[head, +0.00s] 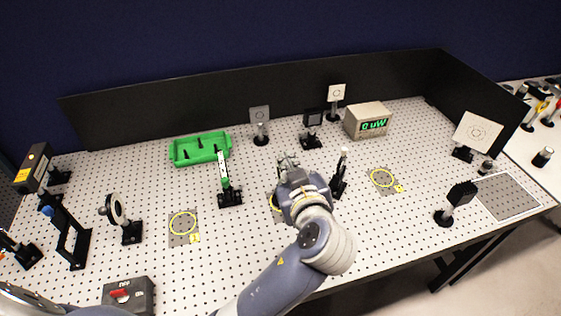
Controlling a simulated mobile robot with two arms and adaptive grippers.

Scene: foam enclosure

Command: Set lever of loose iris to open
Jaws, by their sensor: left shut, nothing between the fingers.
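My left gripper (287,161) is shut and empty over the middle of the perforated board, and my left arm reaches up to it from the bottom. A round, dark-rimmed disc with a pale face (114,209) stands upright on a post at the left; it may be an iris, but I cannot make out a lever on it. No other iris shows clearly. My right gripper is not in view.
Close by stand a slim upright mount (226,185) to the left and another (339,178) to the right. Behind are a green tray (190,157), target cards (260,115) and a meter reading 0 uW (366,122). A red-switched box (128,295) sits at the front left.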

